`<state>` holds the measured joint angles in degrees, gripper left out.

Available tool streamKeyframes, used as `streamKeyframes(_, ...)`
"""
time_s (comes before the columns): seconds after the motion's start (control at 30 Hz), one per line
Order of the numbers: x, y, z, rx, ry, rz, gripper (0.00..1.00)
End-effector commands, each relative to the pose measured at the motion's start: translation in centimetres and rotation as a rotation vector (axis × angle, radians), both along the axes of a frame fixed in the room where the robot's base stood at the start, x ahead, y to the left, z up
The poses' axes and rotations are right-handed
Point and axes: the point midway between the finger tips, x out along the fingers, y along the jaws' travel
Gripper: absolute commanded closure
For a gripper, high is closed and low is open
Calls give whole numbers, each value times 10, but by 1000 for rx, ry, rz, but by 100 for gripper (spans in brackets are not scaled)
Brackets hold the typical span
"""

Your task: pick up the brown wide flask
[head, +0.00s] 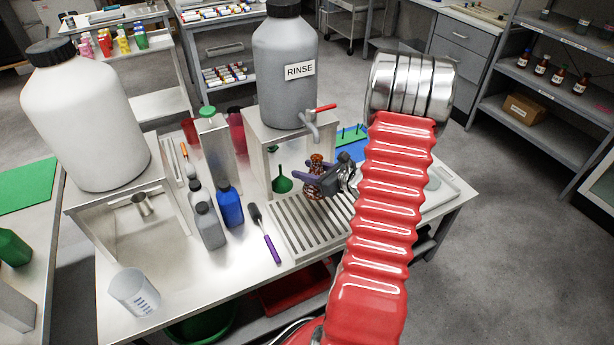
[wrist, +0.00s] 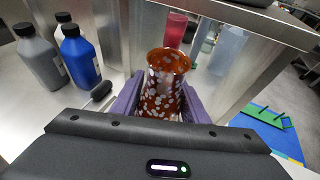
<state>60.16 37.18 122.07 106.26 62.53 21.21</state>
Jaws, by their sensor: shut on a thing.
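The brown wide flask (wrist: 165,88) is reddish brown with white speckles and an open round mouth. In the wrist view it stands upright between the purple fingers of my gripper (wrist: 158,100), which are shut on its sides. In the head view the flask (head: 315,168) shows at the back of the slatted rack, with my gripper (head: 318,182) around it. My gripper and arm hide part of the flask there. I cannot tell whether its base touches the surface.
The grey RINSE tank (head: 285,85) stands on a metal stand (head: 258,135) just behind the flask. Its tap with a red handle (head: 325,107) hangs close above. A blue bottle (head: 230,205), grey bottles (head: 209,227) and a purple-handled brush (head: 268,238) are left of the slatted rack (head: 300,235).

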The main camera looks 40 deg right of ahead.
Motion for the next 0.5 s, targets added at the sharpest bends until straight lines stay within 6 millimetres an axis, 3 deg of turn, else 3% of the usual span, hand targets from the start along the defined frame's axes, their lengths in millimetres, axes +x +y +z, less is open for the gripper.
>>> streamKeyframes(0.5,0,0,33,-1,-2,0,93)
